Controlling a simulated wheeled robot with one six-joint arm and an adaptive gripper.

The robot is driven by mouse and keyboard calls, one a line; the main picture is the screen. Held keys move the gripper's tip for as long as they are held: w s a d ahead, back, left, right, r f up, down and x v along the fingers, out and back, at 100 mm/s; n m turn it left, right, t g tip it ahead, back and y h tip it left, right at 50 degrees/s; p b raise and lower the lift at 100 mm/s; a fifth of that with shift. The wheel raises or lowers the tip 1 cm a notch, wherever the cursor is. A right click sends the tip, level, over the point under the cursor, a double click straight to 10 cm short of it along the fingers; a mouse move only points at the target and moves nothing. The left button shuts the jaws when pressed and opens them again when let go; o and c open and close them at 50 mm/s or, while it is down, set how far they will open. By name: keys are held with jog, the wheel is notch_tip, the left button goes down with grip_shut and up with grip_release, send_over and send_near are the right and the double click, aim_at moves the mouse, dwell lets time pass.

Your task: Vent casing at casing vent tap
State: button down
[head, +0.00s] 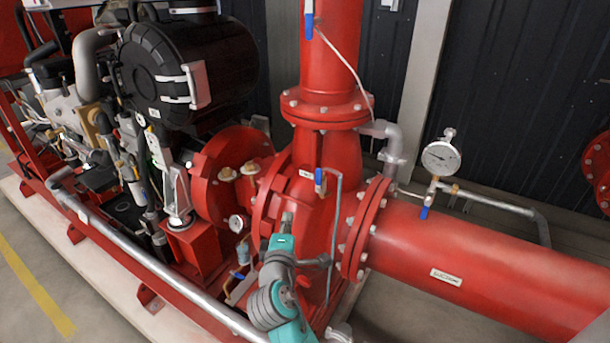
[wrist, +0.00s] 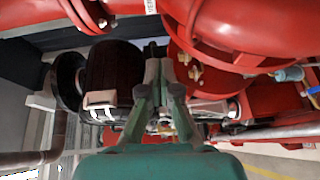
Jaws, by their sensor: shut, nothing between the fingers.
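The casing vent tap (head: 320,181) has a blue lever and sits on top of the red pump casing (head: 315,225) in the head view. A small white label is beside it, and a thin grey pipe (head: 335,215) runs down from its right. My gripper (head: 287,218) is in front of the casing, below and left of the tap, and appears apart from it. In the wrist view my gripper (wrist: 153,48) has its fingers together with nothing between them. A white label (wrist: 150,6) shows at the top edge there; the tap's blue lever is not visible.
A suction pipe (head: 480,250) extends right, with a pressure gauge (head: 441,157) and another blue-handled valve (head: 424,212). A black engine housing (head: 190,70) stands left. A grey rail (head: 150,265) crosses the front. The floor at the left (head: 25,280) is clear.

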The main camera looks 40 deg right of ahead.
aim_at(318, 181)
notch_tip(318, 181, up, 5)
jog(key=w+d+m+g+h, duration=0.1)
jog(key=w+d+h, duration=0.1)
jog(key=shift+w+r, duration=0.15)
jog(key=shift+w, duration=0.2)
jog(key=shift+d, duration=0.1)
jog(key=x, duration=1)
jog(key=shift+s+d, duration=0.25)
jog(key=shift+s, duration=0.4)
jog(key=shift+s+d, duration=0.25)
jog(key=shift+s, duration=0.4)
jog(key=shift+s+d, duration=0.25)
jog(key=shift+s, duration=0.4)
